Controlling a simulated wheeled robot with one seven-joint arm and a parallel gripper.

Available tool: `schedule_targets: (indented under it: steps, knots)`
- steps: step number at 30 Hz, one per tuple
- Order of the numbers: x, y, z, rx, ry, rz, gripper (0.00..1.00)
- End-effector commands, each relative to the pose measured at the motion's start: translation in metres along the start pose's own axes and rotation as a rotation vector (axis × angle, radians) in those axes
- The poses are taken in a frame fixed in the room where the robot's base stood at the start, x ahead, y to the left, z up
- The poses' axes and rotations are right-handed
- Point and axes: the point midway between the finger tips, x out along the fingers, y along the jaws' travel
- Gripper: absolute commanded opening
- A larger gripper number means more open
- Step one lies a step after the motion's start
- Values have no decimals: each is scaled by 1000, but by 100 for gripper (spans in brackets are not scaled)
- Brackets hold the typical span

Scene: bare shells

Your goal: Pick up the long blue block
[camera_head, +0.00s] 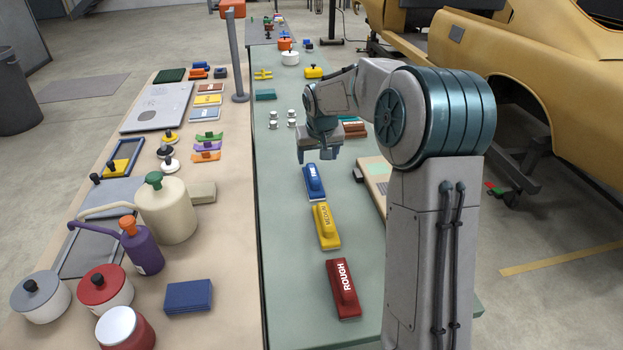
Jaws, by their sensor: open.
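The long blue block (314,184) lies on the green tabletop (290,270), with a raised grip and white lettering too small to read. My gripper (316,156) is open, fingers pointing down, just beyond the block's far end in the picture. It appears to be above the table and apart from the block; the exact height cannot be told. Nothing shows between the fingers.
A yellow block (327,227) and a red block marked ROUGH (343,289) lie in line nearer the camera. Small white knobs (273,120) stand to the left. A shorter blue block (188,296) lies on the beige table.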

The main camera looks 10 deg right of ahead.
Motion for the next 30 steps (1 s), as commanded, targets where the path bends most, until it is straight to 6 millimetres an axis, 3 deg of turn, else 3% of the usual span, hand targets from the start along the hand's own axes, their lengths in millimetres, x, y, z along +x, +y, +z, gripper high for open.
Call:
schedule_targets:
  steps: [3, 7, 11, 21, 30]
  knots:
    - [24, 2, -18, 18, 9, -18, 71]
    - [35, 3, -27, 26, 18, -27, 71]
    - [49, 2, -29, 28, 17, -29, 71]
    - [108, 1, -30, 27, 17, -28, 71]
    - [127, 1, -31, 27, 18, -28, 71]
